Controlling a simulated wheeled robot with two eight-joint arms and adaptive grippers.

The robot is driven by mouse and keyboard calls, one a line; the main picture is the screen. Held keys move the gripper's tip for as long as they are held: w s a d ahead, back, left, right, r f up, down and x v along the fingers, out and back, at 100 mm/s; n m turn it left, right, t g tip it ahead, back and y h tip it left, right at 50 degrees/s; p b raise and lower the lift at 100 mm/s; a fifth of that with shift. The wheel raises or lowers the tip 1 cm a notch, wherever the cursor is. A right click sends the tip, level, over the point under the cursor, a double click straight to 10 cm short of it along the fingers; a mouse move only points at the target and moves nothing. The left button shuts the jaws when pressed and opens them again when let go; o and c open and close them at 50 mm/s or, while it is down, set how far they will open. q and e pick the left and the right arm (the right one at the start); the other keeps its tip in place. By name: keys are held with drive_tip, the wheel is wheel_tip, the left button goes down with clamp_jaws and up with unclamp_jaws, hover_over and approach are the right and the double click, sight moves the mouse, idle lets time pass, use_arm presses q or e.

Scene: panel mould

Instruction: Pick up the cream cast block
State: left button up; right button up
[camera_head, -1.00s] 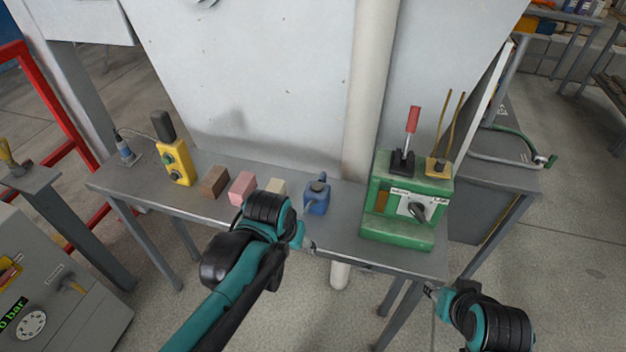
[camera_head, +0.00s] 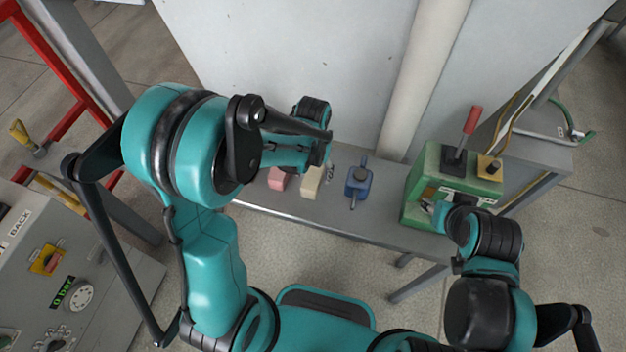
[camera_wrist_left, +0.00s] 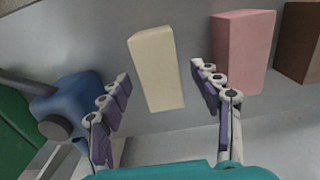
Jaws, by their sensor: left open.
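The cream cast block (camera_head: 311,183) stands on the narrow grey bench, between a pink block (camera_head: 277,179) and a blue container (camera_head: 358,181). In the left wrist view the cream block (camera_wrist_left: 156,68) appears between and a little beyond the spread fingertips of my left gripper (camera_wrist_left: 163,88), with a gap on each side. In the head view my left gripper (camera_head: 329,171) is beside the block, largely hidden by its own arm. My right gripper (camera_head: 428,207) is in front of the green machine, small and partly hidden; its jaws cannot be made out.
The pink block (camera_wrist_left: 243,50) is close beside one left finger, with a brown block (camera_wrist_left: 299,42) beyond it. The blue container (camera_wrist_left: 68,105) is near the other finger. A green machine with a red-handled lever (camera_head: 473,120) stands on the bench's right end. A wall panel (camera_head: 300,60) rises behind.

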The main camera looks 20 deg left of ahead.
use_arm(q)
wheel_tip(320, 180, down, 2)
drive_tip(key=shift+f, duration=0.1)
drive_tip(key=shift+c, duration=0.3)
clamp_jaws()
drive_tip(key=shift+r, duration=0.2)
